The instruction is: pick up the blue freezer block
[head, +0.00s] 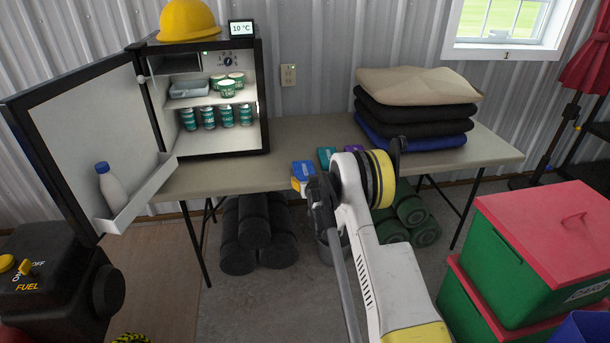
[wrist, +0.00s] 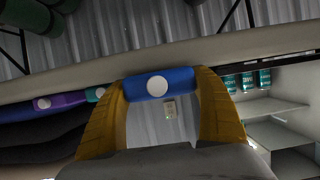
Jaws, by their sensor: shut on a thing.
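The blue freezer block (head: 303,169) is at the front edge of the folding table, left of my arm in the head view. In the wrist view the blue block (wrist: 180,82), with a white round spot, spans the gap between the yellow fingers. My gripper (head: 298,184) is shut on it, one finger at each end; the wrist view shows my gripper (wrist: 160,88) close up. I cannot tell whether the block touches the tabletop. Most of the gripper is hidden behind my arm in the head view.
A teal block (head: 326,155) and a purple block (head: 354,148) lie farther right on the table (head: 225,175). An open fridge (head: 262,100) holding cans and cups stands at left. Folded cushions (head: 418,112) are stacked at right. Green crates (head: 515,240) with red lids stand front right.

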